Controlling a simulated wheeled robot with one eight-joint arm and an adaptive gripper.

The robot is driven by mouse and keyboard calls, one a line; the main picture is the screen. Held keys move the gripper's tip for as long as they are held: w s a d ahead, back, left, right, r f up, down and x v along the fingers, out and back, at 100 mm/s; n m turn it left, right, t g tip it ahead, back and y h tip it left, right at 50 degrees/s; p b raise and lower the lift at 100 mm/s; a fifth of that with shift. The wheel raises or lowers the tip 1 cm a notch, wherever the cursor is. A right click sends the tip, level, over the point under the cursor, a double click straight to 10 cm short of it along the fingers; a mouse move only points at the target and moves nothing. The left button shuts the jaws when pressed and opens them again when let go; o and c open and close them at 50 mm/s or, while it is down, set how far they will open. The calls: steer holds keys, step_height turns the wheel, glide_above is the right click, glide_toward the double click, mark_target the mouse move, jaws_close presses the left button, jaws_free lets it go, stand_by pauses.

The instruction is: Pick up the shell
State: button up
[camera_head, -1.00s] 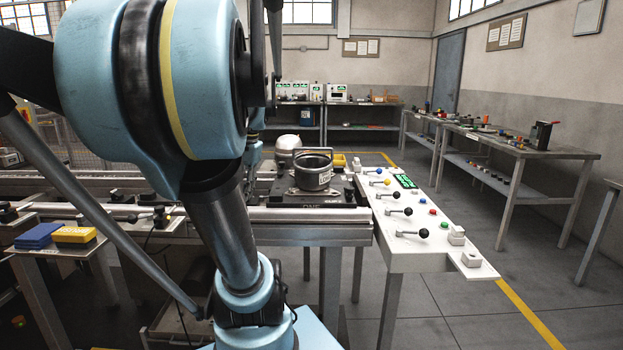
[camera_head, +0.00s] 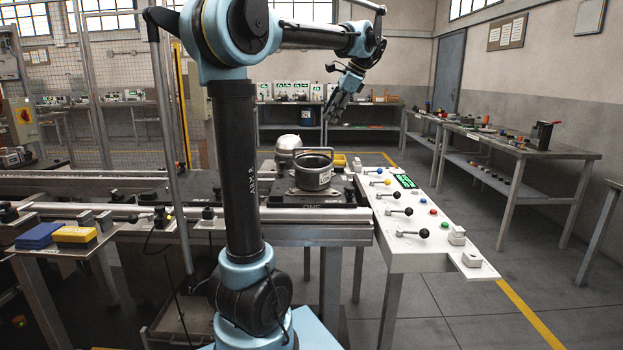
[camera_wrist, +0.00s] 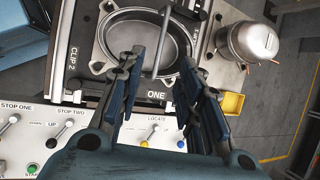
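In the head view my gripper (camera_head: 338,106) hangs well above and a little right of the shell, pointing down.
A silver dome (camera_head: 288,146) stands behind the shell; it also shows in the wrist view (camera_wrist: 256,42). A yellow block (camera_wrist: 232,105) lies close by. A white control panel (camera_head: 440,256) with levers and buttons juts out on the right. Blue and yellow boxes lie on the left.

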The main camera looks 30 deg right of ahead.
steer(key=d, duration=0.1)
glide_toward(313, 149)
steer(key=x, duration=1)
steer(key=shift+w+d+f, duration=0.1)
steer(key=shift+w+d, duration=0.1)
steer(key=shift+w, duration=0.1)
steer(key=shift+c, duration=0.5)
jaws_close()
